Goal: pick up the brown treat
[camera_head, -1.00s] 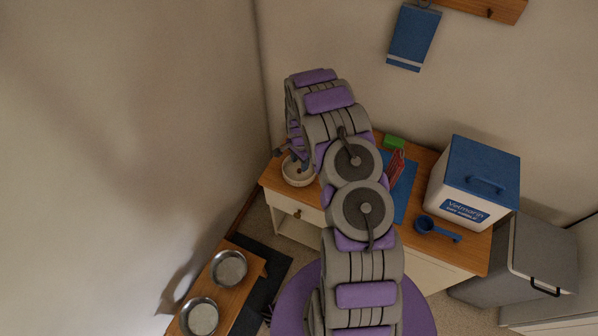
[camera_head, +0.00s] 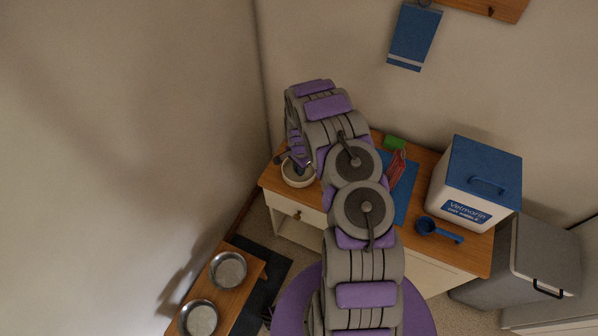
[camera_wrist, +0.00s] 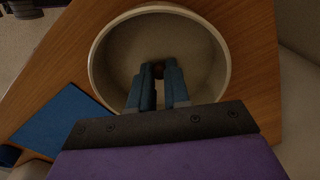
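The brown treat (camera_wrist: 158,70) is a small dark lump inside the cream bowl (camera_wrist: 98,78) in the wrist view. It shows between the two blue-grey fingertips of my gripper (camera_wrist: 160,73), which reach down into the bowl. A narrow gap runs between the fingers, and the treat fills it near the tips. I cannot tell whether both fingers press on it. In the head view the bowl (camera_head: 297,181) stands at the desk's left end, with my gripper (camera_head: 292,163) over it. The treat is hidden there.
The wooden desk (camera_head: 450,258) also holds a blue mat (camera_head: 405,205), a red item (camera_head: 397,168), a green block (camera_head: 395,143), a blue scoop (camera_head: 428,227) and a white bin with blue lid (camera_head: 480,165). Metal bowls (camera_head: 228,270) stand on a low stand at lower left.

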